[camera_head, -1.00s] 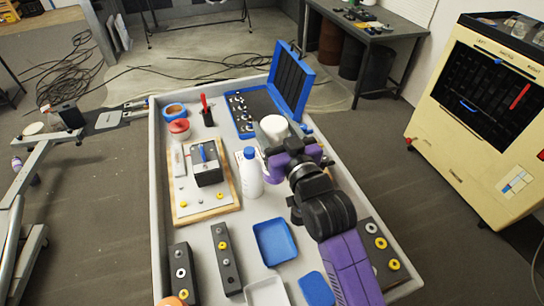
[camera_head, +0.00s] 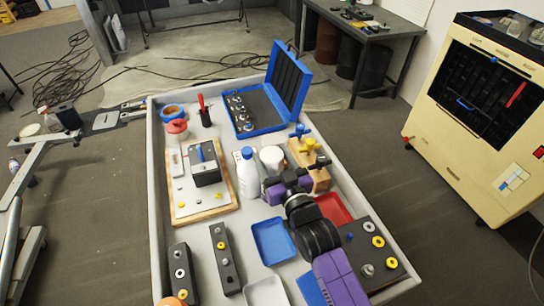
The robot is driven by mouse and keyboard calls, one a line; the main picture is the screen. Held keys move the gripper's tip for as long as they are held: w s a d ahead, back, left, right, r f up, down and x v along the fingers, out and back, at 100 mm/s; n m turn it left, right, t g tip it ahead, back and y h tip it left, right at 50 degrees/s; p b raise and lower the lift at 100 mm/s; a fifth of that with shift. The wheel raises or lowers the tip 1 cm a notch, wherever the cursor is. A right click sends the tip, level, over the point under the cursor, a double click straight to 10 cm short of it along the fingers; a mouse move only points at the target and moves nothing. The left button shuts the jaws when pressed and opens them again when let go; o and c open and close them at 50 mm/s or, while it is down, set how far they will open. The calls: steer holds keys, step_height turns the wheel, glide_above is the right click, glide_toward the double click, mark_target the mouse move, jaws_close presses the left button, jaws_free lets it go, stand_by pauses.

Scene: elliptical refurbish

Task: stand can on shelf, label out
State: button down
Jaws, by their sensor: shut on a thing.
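My gripper (camera_head: 276,178) is low over the workbench tray, at its middle. It is shut on a white can (camera_head: 271,156), whose pale rounded top shows just beyond the fingers. The can looks about upright. I see no label on the part that shows; its near side is partly covered by the gripper. I cannot tell whether its base touches anything. I cannot make out a clear shelf for it in this view.
A white bottle with a blue cap (camera_head: 249,173) stands close left of the can. A wooden block with coloured knobs (camera_head: 312,179) is close right. A blue tray (camera_head: 273,240) and red tray (camera_head: 333,208) lie nearer. An open blue case (camera_head: 262,130) is behind. A cream cabinet (camera_head: 445,140) stands right.

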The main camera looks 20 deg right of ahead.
steer(key=shift+f, duration=0.1)
steer(key=shift+c, duration=2.1)
jaws_free()
